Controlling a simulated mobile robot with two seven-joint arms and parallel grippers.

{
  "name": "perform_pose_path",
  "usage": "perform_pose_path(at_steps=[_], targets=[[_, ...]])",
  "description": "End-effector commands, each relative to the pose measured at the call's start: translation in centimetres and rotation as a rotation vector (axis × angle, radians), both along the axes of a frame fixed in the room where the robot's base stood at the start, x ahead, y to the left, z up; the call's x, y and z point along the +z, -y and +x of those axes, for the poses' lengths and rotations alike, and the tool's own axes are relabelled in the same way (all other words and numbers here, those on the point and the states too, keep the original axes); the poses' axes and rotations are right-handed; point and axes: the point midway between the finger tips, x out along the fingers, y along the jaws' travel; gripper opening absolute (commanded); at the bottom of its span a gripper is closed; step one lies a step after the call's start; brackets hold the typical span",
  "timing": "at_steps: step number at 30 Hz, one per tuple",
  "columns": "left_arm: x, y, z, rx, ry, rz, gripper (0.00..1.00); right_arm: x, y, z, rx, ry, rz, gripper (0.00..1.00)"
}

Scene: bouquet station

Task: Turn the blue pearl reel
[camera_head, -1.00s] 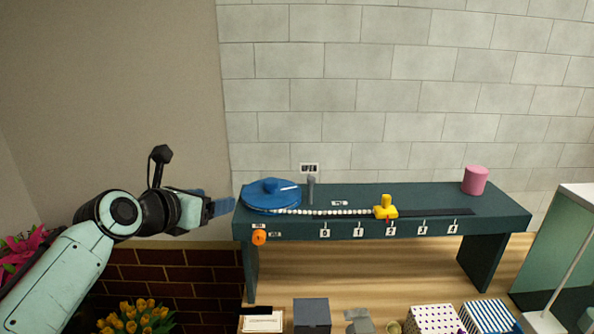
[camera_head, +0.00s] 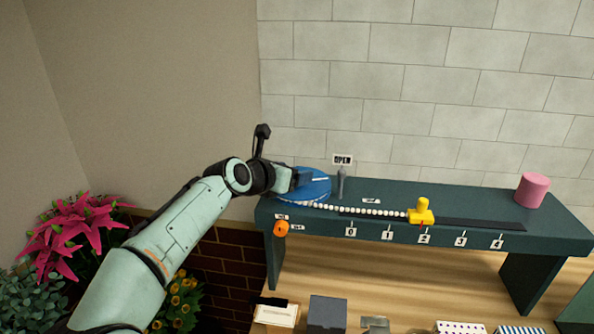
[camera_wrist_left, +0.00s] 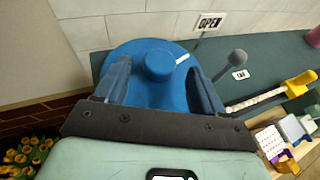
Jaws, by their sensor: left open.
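The blue pearl reel (camera_head: 318,189) lies flat at the left end of the dark green bench, with a white line on its top. In the left wrist view its raised round knob (camera_wrist_left: 158,64) shows between my finger tips. My left gripper (camera_head: 305,179) is open over the reel, one finger to each side of the knob, with no visible contact; its exact height is unclear. A string of white pearls (camera_head: 365,211) runs from the reel to a yellow slider (camera_head: 421,215), which stands by the mark 2. My right gripper is not in view.
A grey round-topped post (camera_head: 341,184) stands right of the reel, before an OPEN sign (camera_head: 343,160). An orange knob (camera_head: 281,228) is on the bench front. A pink cylinder (camera_head: 531,190) stands at the right end. Boxes stand below; flowers (camera_head: 75,235) are at left.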

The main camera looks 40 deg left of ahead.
Motion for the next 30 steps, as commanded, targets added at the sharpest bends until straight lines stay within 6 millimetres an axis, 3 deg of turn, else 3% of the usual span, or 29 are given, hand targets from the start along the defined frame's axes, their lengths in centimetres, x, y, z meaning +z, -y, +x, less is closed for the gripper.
perform_pose_path(at_steps=[6, 16, 17, 23, 30], targets=[[-0.9, -0.2, 2.2, 0.001, 0.0, 0.001, 0.69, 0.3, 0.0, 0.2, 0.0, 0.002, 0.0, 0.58], [-1.0, -0.3, 2.5, 0.001, 0.001, 0.0, 0.69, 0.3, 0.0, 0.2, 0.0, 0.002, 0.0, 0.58], [-1.0, -0.3, 2.5, 0.001, 0.001, 0.0, 0.66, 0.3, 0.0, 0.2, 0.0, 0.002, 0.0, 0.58], [-1.0, -0.3, 2.5, 0.001, 0.0, 0.0, 0.01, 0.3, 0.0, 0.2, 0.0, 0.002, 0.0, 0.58], [-1.1, -0.5, 2.1, -0.004, 0.0, -0.001, 0.0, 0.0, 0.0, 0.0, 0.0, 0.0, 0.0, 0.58]])
